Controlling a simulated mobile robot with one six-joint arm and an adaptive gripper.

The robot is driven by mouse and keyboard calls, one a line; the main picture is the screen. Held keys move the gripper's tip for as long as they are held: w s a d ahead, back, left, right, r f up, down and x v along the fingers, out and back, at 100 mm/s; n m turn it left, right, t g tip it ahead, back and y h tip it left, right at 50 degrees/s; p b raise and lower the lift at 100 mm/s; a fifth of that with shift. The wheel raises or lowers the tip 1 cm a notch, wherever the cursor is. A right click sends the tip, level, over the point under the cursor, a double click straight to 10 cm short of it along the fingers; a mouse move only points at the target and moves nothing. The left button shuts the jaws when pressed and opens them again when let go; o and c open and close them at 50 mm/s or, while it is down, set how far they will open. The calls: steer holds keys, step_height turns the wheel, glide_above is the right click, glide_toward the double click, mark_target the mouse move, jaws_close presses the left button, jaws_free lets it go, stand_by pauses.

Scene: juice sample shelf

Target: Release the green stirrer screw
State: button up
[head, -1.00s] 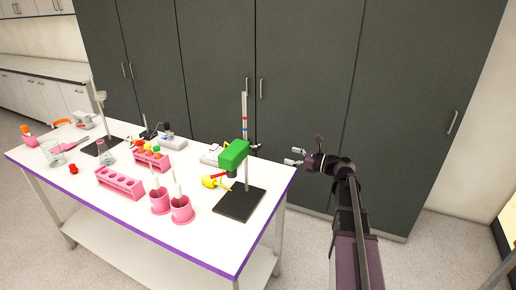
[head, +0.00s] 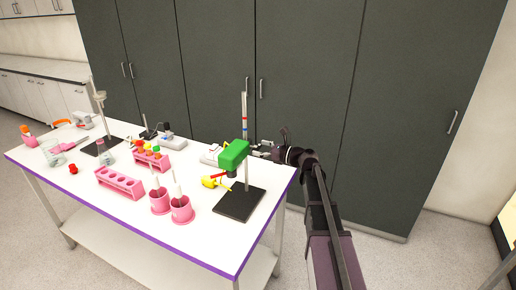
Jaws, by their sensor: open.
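The green stirrer (head: 234,154) is mounted on an upright metal rod (head: 244,114) with red and blue bands. The rod rises from a dark base plate (head: 239,202) at the table's right end. A small dark screw (head: 254,147) shows on the right of the stirrer's clamp, too small to make out well. My gripper (head: 262,149) reaches in from the right, level with the stirrer. Its fingers are open around or just beside the screw; I cannot tell which, or whether they touch it.
Two pink cups (head: 181,209) and a pink rack (head: 120,183) stand left of the base plate. A yellow item (head: 213,182) sits below the stirrer. Grey cabinets (head: 300,80) stand behind the table.

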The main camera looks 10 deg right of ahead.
steer(key=shift+w+a, duration=0.25)
steer(key=shift+a, duration=0.1)
steer(key=c, duration=1)
steer(key=shift+c, duration=0.2)
